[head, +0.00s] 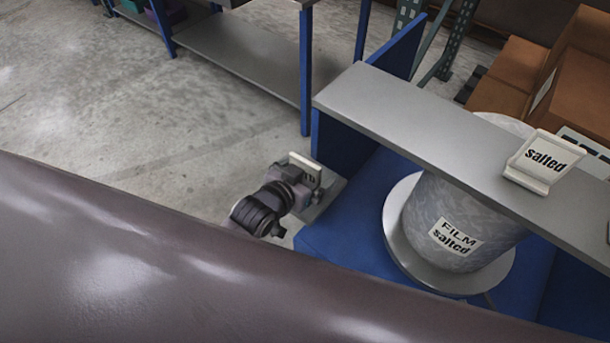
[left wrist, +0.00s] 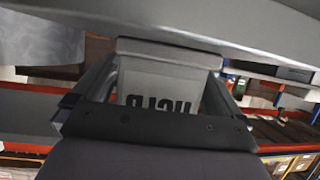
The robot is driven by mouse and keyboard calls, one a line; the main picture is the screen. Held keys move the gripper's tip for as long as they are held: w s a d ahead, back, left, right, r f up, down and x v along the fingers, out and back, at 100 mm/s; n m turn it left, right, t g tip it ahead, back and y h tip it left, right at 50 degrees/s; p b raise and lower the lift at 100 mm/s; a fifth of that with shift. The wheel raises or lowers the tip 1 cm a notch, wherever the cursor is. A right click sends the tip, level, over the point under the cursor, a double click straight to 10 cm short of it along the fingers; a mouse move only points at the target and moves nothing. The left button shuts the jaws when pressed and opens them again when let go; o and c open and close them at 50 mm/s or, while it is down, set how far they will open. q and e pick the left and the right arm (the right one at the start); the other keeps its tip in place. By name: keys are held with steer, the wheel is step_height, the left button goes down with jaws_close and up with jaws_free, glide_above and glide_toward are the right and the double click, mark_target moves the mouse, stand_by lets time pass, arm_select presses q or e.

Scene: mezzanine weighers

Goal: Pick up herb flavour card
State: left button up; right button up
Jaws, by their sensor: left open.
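The herb flavour card (left wrist: 165,78) is a pale stand with a lip and dark lettering, upside down in the left wrist view and partly covered by my gripper body. My left gripper (left wrist: 155,95) is open, with one finger on each side of the card. I cannot tell whether the fingers touch it. In the head view my left gripper (head: 308,178) is left of the blue stand, and a pale piece, apparently the card (head: 304,166), shows at its tip. My right gripper is in neither view.
A grey shelf (head: 400,120) crosses the right, bearing a white "salted" card stand (head: 538,161). Below it, a film roll labelled "FILM salted" (head: 455,225) stands on a round plate (head: 400,205). A blue upright panel (head: 400,50) rises behind. Bare floor (head: 110,110) lies left.

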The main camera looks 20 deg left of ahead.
arm_select(q)
steer(key=c, duration=0.9)
steer(key=shift+r, duration=0.15)
